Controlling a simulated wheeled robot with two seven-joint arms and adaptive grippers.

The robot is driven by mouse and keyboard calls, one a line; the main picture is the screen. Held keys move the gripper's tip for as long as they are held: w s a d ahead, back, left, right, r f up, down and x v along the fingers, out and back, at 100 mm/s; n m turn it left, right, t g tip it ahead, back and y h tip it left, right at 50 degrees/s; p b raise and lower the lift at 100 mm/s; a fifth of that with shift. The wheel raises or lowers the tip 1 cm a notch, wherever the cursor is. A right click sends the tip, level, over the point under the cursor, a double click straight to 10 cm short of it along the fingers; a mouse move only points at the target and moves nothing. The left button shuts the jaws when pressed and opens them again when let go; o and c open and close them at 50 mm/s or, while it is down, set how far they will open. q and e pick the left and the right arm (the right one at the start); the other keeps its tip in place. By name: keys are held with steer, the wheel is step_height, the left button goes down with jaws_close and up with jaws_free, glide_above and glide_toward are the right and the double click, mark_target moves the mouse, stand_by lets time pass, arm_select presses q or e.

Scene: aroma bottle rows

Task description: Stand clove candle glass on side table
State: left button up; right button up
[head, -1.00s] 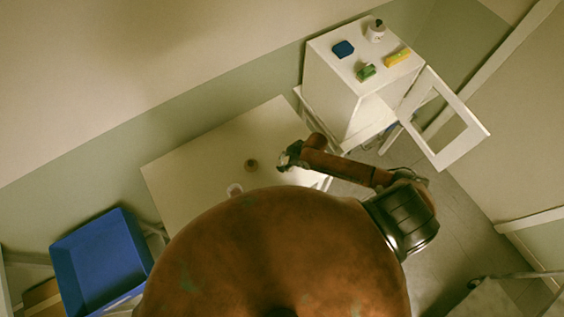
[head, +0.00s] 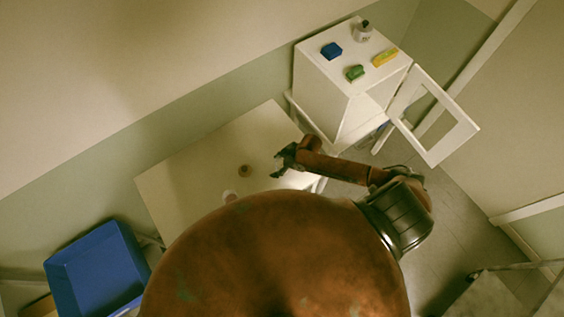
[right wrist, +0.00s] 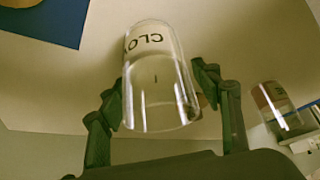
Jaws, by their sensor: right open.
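A clear candle glass (right wrist: 158,80) with a pale label reading "CLO" stands out in the right wrist view, between the two fingers of my right gripper (right wrist: 165,105). The fingers are open and apart on either side of it. In the head view my right gripper (head: 284,160) is over the right part of a pale table (head: 190,165); a small pale shape by its fingertips is too small to make out. My left gripper is not in view.
A small brown item (head: 244,171) and a pale one (head: 229,196) stand on the table. A second glass (right wrist: 275,107) shows in the wrist view. A blue bin (head: 92,268) is left; a white cabinet (head: 318,85) with an open door (head: 434,115) is right.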

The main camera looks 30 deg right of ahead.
steer(key=v, duration=1.1)
steer(key=shift+b, duration=0.35)
steer(key=shift+r, duration=0.1)
